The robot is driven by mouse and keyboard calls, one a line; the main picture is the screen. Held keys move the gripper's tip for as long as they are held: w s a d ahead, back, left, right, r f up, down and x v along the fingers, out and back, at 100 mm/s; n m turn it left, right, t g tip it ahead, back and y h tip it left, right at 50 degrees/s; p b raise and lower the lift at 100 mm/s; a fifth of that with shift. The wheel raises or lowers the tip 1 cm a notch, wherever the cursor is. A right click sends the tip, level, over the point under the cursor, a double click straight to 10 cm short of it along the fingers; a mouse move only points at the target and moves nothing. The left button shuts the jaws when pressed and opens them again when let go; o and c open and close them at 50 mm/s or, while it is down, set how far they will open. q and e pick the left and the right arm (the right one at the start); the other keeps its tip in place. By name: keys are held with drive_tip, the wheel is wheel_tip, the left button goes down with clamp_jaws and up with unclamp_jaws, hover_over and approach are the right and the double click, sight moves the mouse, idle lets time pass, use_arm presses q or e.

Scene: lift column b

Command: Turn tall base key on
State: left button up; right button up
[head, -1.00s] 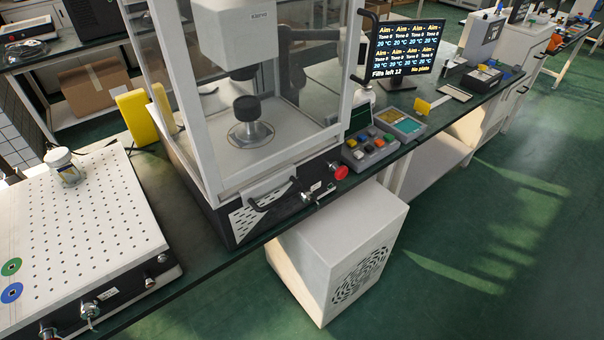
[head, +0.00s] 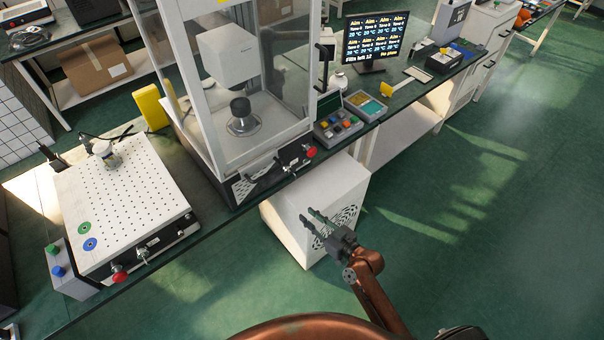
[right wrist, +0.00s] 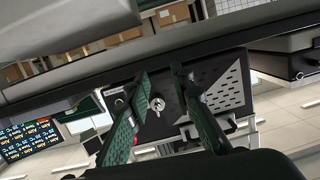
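The tall base (head: 262,178) is the black-fronted base under a tall glass-sided cabinet on the bench. Its front carries a small silver key (head: 286,167), left of a red button (head: 311,152). My right gripper (head: 309,217) is open and empty, below and in front of that panel, over the white box. In the right wrist view, the silver key (right wrist: 157,104) shows on the black panel between the two spread fingers (right wrist: 160,72), apart from both. Its exact turn is hard to tell. My left gripper is not in view.
A low perforated plate (head: 125,200) at left has its own key (head: 143,256) and red button (head: 119,275). A white vented box (head: 290,220) stands below the bench. A button box (head: 337,128) and monitor (head: 374,37) lie right of the cabinet. Floor at right is clear.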

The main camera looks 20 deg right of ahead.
drive_tip(key=t+p, duration=0.2)
drive_tip(key=p, duration=0.1)
approach(292, 174)
use_arm(q)
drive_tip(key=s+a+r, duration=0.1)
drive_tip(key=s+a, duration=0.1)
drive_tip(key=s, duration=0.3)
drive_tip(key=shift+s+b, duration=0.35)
drive_tip(key=shift+b, duration=0.05)
use_arm(e)
drive_tip(key=x, duration=0.8)
drive_tip(key=shift+d, duration=0.15)
drive_tip(key=shift+c, duration=0.2)
clamp_jaws()
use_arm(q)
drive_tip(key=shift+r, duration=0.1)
